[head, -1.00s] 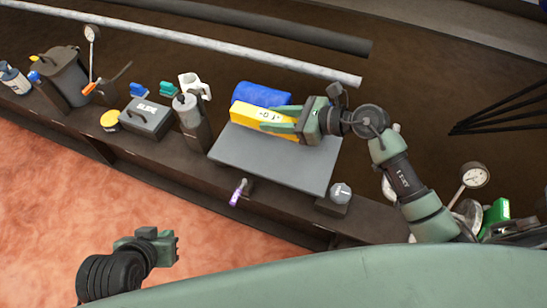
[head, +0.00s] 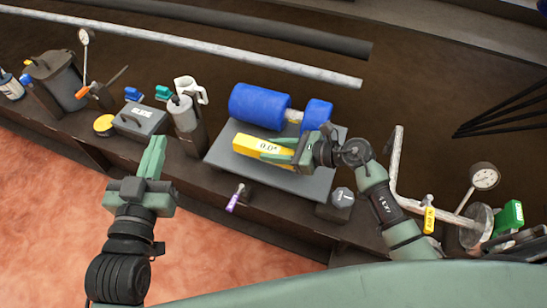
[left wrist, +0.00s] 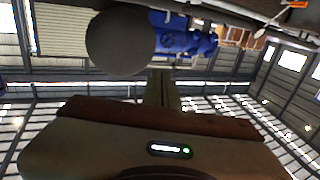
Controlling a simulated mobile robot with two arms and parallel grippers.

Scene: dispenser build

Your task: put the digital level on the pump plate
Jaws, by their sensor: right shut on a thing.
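The yellow digital level (head: 255,146) has a small display reading about 0.0. My right gripper (head: 285,155) is shut on its right end. The level is over the grey pump plate (head: 225,152), in front of the blue pump (head: 258,106); I cannot tell whether it touches the plate. My left gripper (head: 152,160) is raised at the left, over the front of the bench, away from the level. Its fingers point up in the picture and look close together with nothing between them. The left wrist view shows neither the level nor the plate clearly.
A purple-handled tool (head: 235,198) and a hex weight (head: 342,197) are at the front edge. A bent pipe with a yellow-handled valve (head: 429,215) stands at the right.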

